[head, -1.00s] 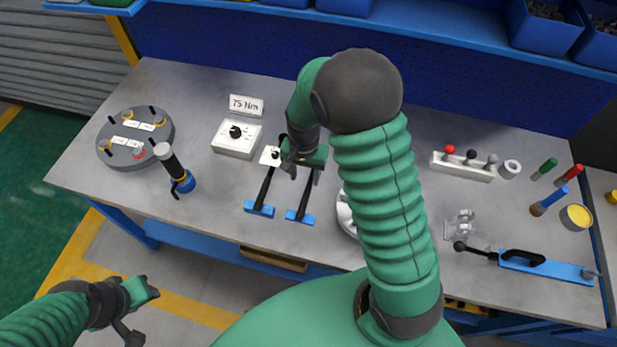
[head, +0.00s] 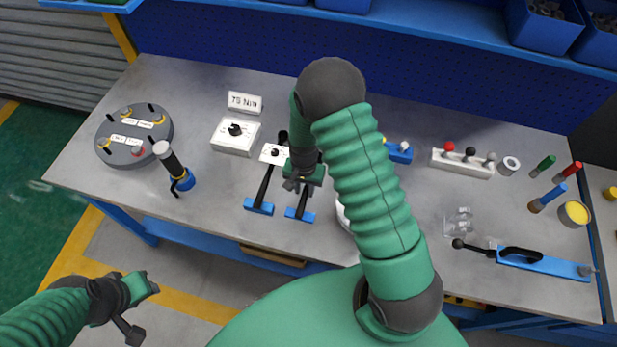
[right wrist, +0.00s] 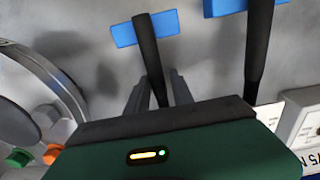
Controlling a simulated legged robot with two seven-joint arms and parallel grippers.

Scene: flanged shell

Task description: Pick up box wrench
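I cannot tell from any marking which is the box wrench. My right gripper (head: 293,186) is over the right tool and hides its far part. In the right wrist view, the open fingers (right wrist: 156,88) stand either side of a black shaft (right wrist: 149,50) with a blue piece (right wrist: 128,35); contact is not clear. My left gripper (head: 142,308) hangs off the bench at lower left, its fingers unclear.
A white dial box (head: 236,137) and a 75 Nm sign (head: 245,103) stand to the left. A round grey flanged part (head: 135,135) and a black-and-blue tool (head: 176,168) are further left. A white round part (head: 343,214) is partly hidden behind my right arm.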

